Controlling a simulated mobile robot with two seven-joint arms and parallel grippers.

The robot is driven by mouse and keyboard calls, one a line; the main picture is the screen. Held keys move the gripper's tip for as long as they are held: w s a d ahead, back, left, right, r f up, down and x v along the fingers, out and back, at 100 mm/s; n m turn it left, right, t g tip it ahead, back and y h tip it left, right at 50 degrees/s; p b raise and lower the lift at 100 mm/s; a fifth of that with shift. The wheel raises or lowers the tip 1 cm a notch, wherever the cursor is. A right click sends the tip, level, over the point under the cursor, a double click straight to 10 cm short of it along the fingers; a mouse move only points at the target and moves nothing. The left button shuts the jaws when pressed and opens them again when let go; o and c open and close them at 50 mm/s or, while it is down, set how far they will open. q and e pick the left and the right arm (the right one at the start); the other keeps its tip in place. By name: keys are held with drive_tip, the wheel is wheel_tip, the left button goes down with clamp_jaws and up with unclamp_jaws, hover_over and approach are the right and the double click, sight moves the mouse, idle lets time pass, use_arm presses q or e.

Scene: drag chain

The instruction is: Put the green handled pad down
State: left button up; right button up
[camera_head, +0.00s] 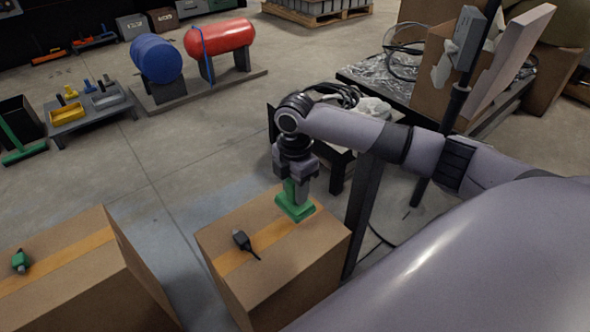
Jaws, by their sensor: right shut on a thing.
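The green handled pad (295,207) has a flat green base and an upright green handle. It is at the back of the top of the middle cardboard box (265,272). Its base appears to touch the box top or to be just above it; I cannot tell which. My right gripper (294,182) points down and is shut on the pad's handle. The gripper hides the top of the handle. My left gripper is not in view.
A dark plug with a short cable (242,241) lies on the same box, left of the pad. Another cardboard box (75,285) stands at left with a small green item (20,261) on it. A dark table (360,78) with clutter stands behind my right arm.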

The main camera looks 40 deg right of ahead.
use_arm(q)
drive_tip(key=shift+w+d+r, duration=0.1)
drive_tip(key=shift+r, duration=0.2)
use_arm(e)
drive_tip(key=shift+f, duration=2.2)
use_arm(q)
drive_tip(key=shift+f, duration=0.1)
use_arm(e)
drive_tip(key=o, duration=0.9)
drive_tip(key=shift+o, duration=0.2)
